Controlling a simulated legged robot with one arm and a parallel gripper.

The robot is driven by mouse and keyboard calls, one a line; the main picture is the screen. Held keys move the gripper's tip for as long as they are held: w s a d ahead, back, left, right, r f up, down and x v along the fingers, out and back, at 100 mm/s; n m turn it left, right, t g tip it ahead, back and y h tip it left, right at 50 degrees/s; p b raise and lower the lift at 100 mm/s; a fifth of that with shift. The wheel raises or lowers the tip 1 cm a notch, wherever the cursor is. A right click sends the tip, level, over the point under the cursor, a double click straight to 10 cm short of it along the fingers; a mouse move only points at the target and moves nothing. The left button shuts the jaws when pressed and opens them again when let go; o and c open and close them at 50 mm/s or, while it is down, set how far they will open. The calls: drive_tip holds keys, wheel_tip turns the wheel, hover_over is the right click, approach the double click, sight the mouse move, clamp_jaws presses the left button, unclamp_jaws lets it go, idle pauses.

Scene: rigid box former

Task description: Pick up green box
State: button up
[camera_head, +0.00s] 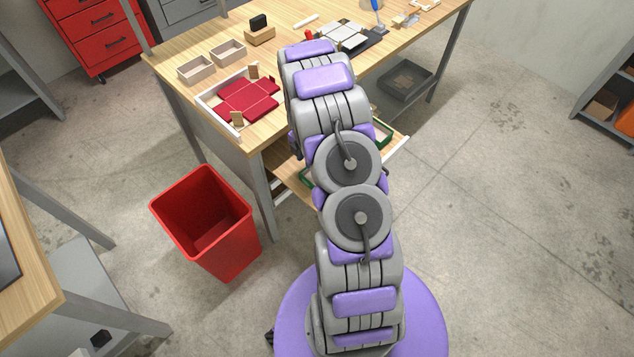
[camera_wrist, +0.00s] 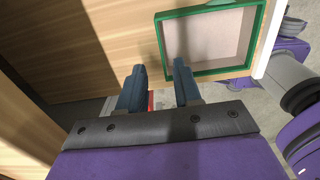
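The green box (camera_wrist: 208,42) is an open-topped tray with green walls and a pale inner floor. My gripper is hidden behind my arm in the head view.
The wooden workbench (camera_head: 213,47) carries a white-edged tray (camera_head: 233,131) with a red folded piece (camera_head: 248,97), small boxes and tools. A lower wooden surface with a white edge (camera_head: 397,150) holds the green box. A red bin (camera_head: 207,221) stands left. Floor at right is clear.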

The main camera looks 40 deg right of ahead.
drive_tip(key=d+f, duration=0.1)
drive_tip(key=d+f+b, duration=0.1)
drive_tip(key=f, duration=0.1)
drive_tip(key=shift+s+d+f, duration=0.1)
drive_tip(key=shift+s, duration=0.05)
drive_tip(key=shift+a+f+b, duration=0.45)
drive_tip(key=shift+a+f, duration=0.5)
drive_tip(key=shift+f, duration=0.1)
drive_tip(key=shift+a, duration=0.25)
drive_tip(key=shift+d+f, duration=0.1)
drive_tip(key=shift+d, duration=0.45)
drive_tip(key=shift+c, duration=0.7)
drive_tip(key=shift+d+f, duration=0.1)
drive_tip(key=shift+d, duration=0.3)
drive_tip(key=c, duration=0.3)
drive_tip(key=shift+c, duration=0.7)
drive_tip(key=shift+a, duration=0.7)
clamp_jaws()
